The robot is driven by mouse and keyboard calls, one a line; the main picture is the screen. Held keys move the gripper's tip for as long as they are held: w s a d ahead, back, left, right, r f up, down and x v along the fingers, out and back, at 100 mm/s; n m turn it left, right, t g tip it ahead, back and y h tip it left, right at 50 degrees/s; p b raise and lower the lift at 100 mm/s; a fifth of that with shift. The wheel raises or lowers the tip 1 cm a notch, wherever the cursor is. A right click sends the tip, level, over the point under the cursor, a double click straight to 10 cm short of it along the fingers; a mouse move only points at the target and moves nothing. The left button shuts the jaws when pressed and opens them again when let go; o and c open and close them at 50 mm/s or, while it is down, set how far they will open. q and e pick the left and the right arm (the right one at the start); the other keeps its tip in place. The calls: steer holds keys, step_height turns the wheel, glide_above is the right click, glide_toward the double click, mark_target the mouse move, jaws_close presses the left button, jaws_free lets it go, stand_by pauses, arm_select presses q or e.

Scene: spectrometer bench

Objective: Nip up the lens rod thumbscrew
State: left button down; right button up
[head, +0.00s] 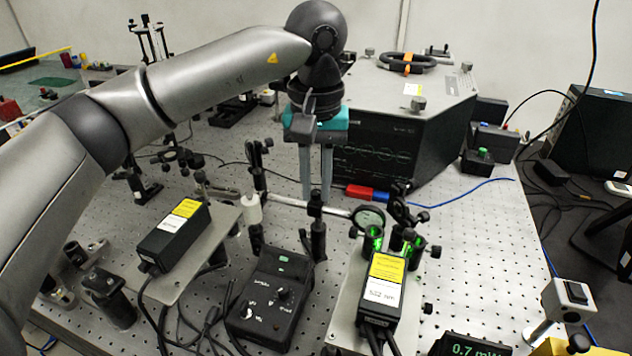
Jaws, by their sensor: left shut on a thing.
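My left gripper (316,196) points straight down from its teal mount near the middle of the head view. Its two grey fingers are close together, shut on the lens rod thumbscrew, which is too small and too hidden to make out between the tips. A black post (317,232) stands in front of the fingertips and covers part of them. A round lens (368,217) in a dark mount stands just to the right, with green light near it. My right gripper is not in view.
A black hexagonal chamber (395,135) stands behind the gripper. A yellow-labelled laser box (383,288) sits at front right, another box (175,236) at left, and a black controller (270,300) between them. Cables run along the front. The perforated bench (480,240) is clearer at right.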

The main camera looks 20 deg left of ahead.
mark_target(316, 192)
arm_select(q)
steer(key=c, duration=0.8)
jaws_free()
steer(key=shift+r, duration=0.15)
step_height(316, 192, up, 15)
steer(key=p, duration=0.3)
